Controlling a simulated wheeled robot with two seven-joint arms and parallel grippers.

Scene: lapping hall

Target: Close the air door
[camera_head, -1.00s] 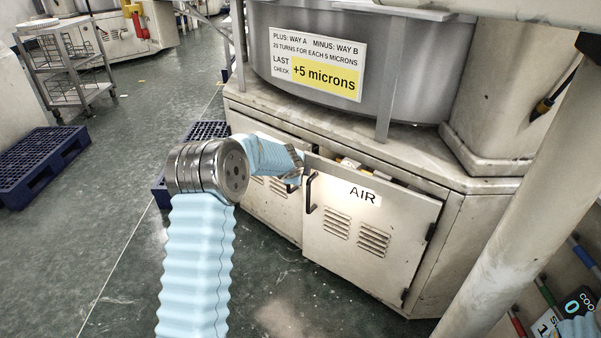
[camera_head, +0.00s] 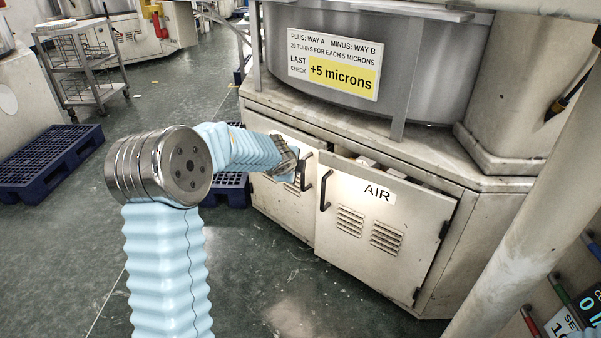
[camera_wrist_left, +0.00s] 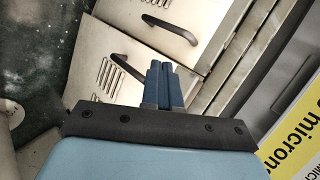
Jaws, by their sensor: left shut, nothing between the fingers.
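The air door (camera_head: 385,240) is the white cabinet door with the AIR label, two louvre panels and hinges on its right. It stands slightly ajar, with a dark gap and some contents showing over its top edge. Its black handle (camera_head: 325,190) is near its left edge; it also shows in the left wrist view (camera_wrist_left: 125,60). My left gripper (camera_head: 298,170) is shut and empty, in front of the neighbouring left door, just left of the air door. Its fingers show together in the left wrist view (camera_wrist_left: 164,86); I cannot tell whether they touch anything. My right gripper is out of view.
The left cabinet door (camera_head: 285,205) has its own black handle (camera_head: 307,172) close to my left gripper. A grey drum (camera_head: 420,60) sits above the cabinet. A pale post (camera_head: 530,190) rises at right. Blue pallets (camera_head: 50,160) and a cart (camera_head: 85,75) stand left.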

